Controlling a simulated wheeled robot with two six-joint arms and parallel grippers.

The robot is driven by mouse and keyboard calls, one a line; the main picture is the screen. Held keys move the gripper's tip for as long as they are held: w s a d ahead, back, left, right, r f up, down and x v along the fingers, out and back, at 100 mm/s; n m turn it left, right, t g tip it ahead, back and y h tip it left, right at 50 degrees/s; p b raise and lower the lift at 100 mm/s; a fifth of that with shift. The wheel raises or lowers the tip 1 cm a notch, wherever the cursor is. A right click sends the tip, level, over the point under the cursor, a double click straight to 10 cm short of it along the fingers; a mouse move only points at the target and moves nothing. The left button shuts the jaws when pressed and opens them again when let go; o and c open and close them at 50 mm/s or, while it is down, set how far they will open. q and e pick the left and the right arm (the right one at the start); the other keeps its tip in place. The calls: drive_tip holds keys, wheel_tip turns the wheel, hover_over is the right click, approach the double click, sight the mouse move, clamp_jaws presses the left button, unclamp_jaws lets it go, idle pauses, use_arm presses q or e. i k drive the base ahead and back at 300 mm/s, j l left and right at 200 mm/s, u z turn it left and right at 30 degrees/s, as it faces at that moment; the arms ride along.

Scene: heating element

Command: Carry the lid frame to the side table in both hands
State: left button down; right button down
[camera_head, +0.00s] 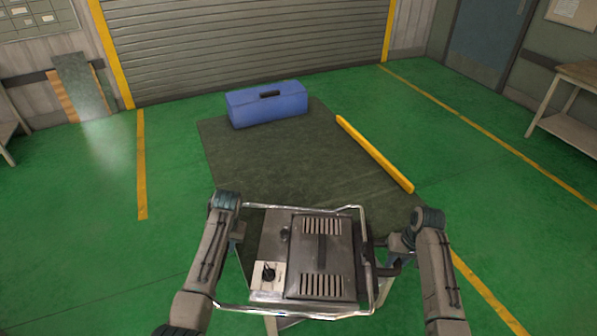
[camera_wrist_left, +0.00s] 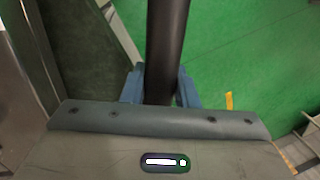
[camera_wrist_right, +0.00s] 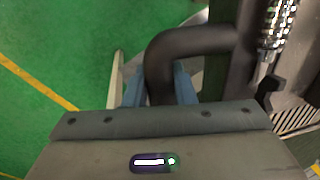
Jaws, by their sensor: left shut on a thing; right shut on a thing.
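The lid frame (camera_head: 320,257) is a grey metal unit with slotted vents, a dark knob and a bright tubular rail around it, low in the middle of the head view. My left gripper (camera_head: 238,236) is at its left side, shut on a dark bar (camera_wrist_left: 167,40) in the left wrist view. My right gripper (camera_head: 390,258) is at its right side, shut on a curved dark handle (camera_wrist_right: 190,42) in the right wrist view. Pale legs of a stand show below the unit; I cannot tell whether the frame touches it. A table (camera_head: 570,132) stands at the far right.
A blue toolbox (camera_head: 267,104) sits on a dark floor mat (camera_head: 285,165) ahead. A yellow bar (camera_head: 375,154) lies along the mat's right side. Another table edge (camera_head: 8,130) shows at the far left. Green floor is clear on both sides; a roller shutter closes the back.

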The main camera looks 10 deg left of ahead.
sight(297, 174)
drive_tip(key=i+l+u, duration=0.1)
drive_tip(key=l, duration=0.25)
drive_tip(key=i+l+u, duration=0.1)
drive_tip(key=l, duration=0.25)
drive_tip(key=i+l+u, duration=0.15)
drive_tip(key=l, duration=0.2)
drive_tip(key=k+l+u, duration=0.1)
drive_tip(key=l, duration=0.25)
drive_tip(key=k+l+u, duration=0.15)
drive_tip(key=l, duration=0.2)
drive_tip(key=k+l+u, duration=0.1)
drive_tip(key=l, duration=0.2)
drive_tip(key=k+u, duration=0.2)
drive_tip(key=k, duration=0.25)
drive_tip(key=i, duration=1.95)
